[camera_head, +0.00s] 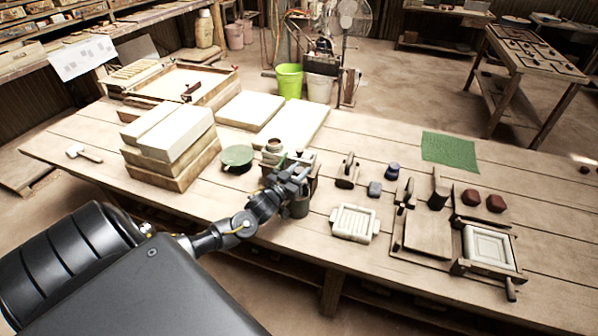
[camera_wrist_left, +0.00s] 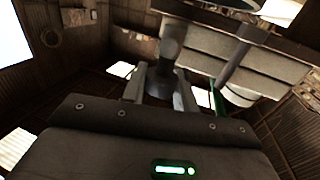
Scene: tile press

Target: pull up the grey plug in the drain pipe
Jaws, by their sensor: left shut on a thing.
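My left gripper (camera_head: 298,172) is at the front edge of the workbench, over a dark grey upright cylinder (camera_head: 298,208) that looks like the drain pipe. In the left wrist view the fingers of my left gripper (camera_wrist_left: 163,88) are shut on a grey round piece (camera_wrist_left: 170,50), which I take for the grey plug. The gripper hides the plug in the head view. I cannot tell whether the plug is still inside the pipe. My right gripper is in neither view.
Stacked pale slabs (camera_head: 172,140) are to the left. A tile press (camera_head: 430,238) is farther right.

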